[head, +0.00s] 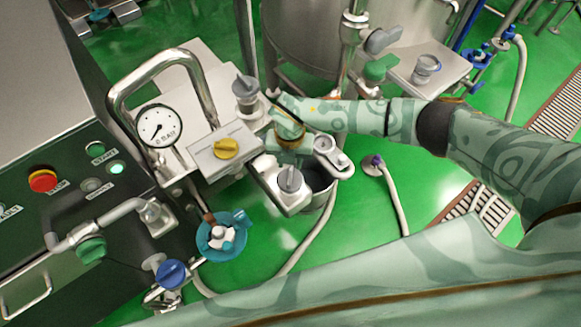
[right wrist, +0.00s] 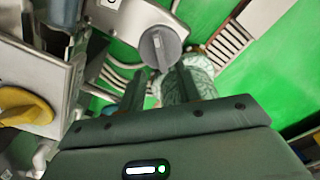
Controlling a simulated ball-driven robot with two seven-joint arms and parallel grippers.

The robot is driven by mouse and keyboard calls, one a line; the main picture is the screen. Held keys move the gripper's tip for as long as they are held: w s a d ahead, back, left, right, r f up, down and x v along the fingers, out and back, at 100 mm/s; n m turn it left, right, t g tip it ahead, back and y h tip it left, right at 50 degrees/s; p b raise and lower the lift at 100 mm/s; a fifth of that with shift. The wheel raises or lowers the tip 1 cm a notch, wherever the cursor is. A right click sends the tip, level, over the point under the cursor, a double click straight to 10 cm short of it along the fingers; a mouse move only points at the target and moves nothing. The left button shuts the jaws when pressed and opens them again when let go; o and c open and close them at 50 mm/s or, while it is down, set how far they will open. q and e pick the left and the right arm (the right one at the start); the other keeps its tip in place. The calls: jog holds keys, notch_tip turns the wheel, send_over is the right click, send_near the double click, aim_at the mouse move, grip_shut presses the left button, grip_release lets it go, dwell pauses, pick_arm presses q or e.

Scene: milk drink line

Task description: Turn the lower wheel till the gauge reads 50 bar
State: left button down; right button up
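The pressure gauge (head: 158,127) has a white face marked BAR. Its needle points to the lower left, near the low end; the numbers are too small to read. A grey wheel with a ridge (head: 291,180) sits on a rounded metal plate, lower than a similar grey wheel (head: 245,88). My right gripper (head: 288,146) is above the lower grey wheel, its fingertips hard to make out there. In the right wrist view, its two fingers (right wrist: 158,82) are apart, with the grey wheel (right wrist: 160,46) just beyond the gap. I cannot tell whether they touch it. My left gripper is not in view.
A yellow knob (head: 226,148) and a bent metal pipe (head: 150,75) stand close on the left. A control panel with a red stop button (head: 43,180) is further left. A blue round part (head: 222,235) and hoses are below.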

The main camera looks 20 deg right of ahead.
notch_tip(320, 180, up, 10)
jog(key=p, duration=0.2)
jog(key=shift+f, duration=0.2)
dwell(3.2)
